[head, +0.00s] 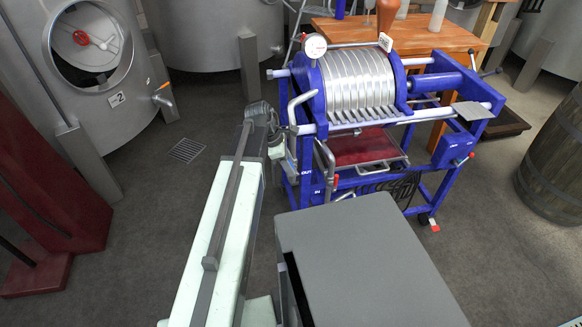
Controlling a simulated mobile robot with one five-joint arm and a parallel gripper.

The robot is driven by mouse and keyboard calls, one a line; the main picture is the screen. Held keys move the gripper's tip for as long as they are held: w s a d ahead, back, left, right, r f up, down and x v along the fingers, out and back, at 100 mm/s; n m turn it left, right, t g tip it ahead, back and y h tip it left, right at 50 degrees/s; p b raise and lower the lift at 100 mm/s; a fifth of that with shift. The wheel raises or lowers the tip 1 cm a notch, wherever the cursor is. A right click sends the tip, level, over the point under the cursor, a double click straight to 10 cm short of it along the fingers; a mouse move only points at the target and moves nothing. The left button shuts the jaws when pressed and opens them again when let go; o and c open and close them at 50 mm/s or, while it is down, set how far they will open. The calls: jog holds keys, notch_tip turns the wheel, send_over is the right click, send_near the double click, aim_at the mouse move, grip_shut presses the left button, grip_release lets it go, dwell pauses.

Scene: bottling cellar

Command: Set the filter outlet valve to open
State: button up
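The filter (352,85) is a blue-framed press with a pack of silvery plates, standing on a wheeled frame right of centre in the head view. A white OUT label (306,173) is on its near left post, with an IN label (317,191) below it. A small red-tipped handle (336,181) shows just right of these labels; I cannot tell which valve it belongs to. My gripper (279,146) is at the end of my pale arm, close to the filter's left side by the OUT label. Its fingers are too small and overlapped to read, and it may hide the outlet valve.
A pressure gauge (314,46) tops the filter. A red drip tray (358,147) sits under the plates. Steel tanks (90,60) stand left and behind, a wooden table (440,35) behind, a barrel (556,160) at right. Floor with a drain grate (187,150) is clear at left.

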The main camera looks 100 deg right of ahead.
jog(key=p+v, duration=0.7)
jog(key=v, duration=0.1)
jog(key=shift+f, duration=0.1)
